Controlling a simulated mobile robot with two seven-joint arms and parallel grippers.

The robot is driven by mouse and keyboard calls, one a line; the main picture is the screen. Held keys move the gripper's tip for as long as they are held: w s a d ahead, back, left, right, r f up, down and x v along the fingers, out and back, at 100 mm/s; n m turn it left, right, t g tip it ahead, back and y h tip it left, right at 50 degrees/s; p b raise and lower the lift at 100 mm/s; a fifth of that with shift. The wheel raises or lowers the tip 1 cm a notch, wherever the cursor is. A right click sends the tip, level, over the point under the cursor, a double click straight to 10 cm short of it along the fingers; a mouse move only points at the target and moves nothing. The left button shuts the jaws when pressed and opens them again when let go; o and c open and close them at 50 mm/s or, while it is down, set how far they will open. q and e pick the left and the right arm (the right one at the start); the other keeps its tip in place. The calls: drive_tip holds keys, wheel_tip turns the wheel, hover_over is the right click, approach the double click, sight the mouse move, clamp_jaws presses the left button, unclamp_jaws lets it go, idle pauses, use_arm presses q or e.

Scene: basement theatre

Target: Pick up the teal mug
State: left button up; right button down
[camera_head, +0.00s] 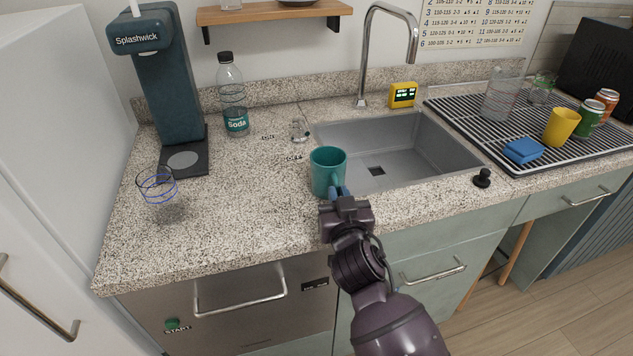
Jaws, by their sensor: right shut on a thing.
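The teal mug (327,169) stands upright on the speckled counter (240,210), just left of the sink's front left corner. Its handle points toward the front. My right gripper (339,192) reaches in from the front and is shut on the mug at its handle side. The fingertips are partly hidden by the gripper body. I cannot tell whether the mug's base touches the counter. My left gripper is not in view.
The sink (400,150) with a tall faucet (385,50) lies right of the mug. A small glass (299,130) stands behind it. A glass with blue lines (158,187), a soda bottle (233,95) and a Splashwick machine (168,85) stand left. A drying rack (470,122) holds cups and cans.

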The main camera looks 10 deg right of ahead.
sight(334, 168)
drive_tip(key=shift+r, duration=0.3)
drive_tip(key=shift+r+p, duration=0.5)
drive_tip(key=shift+r, duration=0.95)
wheel_tip(334, 168, up, 16)
drive_tip(key=p, duration=0.3)
drive_tip(key=shift+r+p, duration=0.2)
drive_tip(key=shift+p, duration=0.1)
drive_tip(key=shift+r, duration=0.1)
